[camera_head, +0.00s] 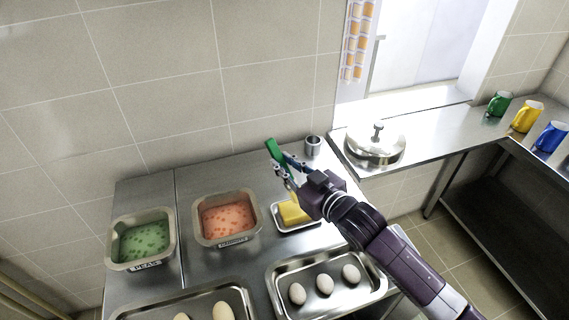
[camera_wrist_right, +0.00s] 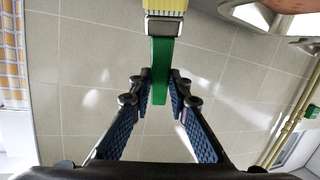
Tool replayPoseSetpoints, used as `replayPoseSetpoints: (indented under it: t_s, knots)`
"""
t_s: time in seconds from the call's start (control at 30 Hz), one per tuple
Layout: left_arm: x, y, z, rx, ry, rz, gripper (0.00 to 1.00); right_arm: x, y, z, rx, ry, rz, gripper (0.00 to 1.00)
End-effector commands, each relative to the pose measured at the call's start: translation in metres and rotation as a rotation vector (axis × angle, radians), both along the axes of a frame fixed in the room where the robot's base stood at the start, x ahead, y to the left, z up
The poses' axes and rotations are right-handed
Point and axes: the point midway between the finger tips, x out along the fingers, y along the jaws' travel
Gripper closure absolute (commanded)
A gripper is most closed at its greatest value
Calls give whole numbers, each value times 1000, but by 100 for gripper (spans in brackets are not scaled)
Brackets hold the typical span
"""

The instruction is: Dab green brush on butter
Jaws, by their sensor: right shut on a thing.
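The green brush (camera_head: 273,149) is held in my right gripper (camera_head: 283,171), above the counter near the wall, with its green handle end pointing up. In the right wrist view, the fingers of the right gripper (camera_wrist_right: 160,88) are shut on the green handle of the brush (camera_wrist_right: 161,62). Its metal ferrule and pale yellow bristles show at the top edge there. I cannot tell a bristle contact with the butter. My left gripper is not in view.
A pan of red food (camera_head: 199,227) and a pan of green food (camera_head: 113,255) stand left of the butter. An egg tray (camera_head: 283,283) lies in front. A metal cup (camera_head: 313,145) stands behind; a lidded pot (camera_head: 375,146) and mugs (camera_head: 527,116) are right.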

Motion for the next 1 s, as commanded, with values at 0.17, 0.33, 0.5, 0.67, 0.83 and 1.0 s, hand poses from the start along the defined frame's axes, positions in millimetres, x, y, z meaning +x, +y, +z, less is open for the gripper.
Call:
replayPoseSetpoints:
  t_s: [0.17,0.33,0.5,0.67,0.83,1.0]
  knots:
    - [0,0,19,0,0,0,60,0,0,20,1,-2,0,100]
    - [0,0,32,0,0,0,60,0,0,34,1,-2,0,100]
    - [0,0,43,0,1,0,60,0,0,45,1,-2,0,100]
    - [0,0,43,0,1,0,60,0,0,44,1,-2,0,100]
    - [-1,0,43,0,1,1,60,0,0,44,1,-2,0,100]
    - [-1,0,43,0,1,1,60,0,0,44,1,-2,0,100]
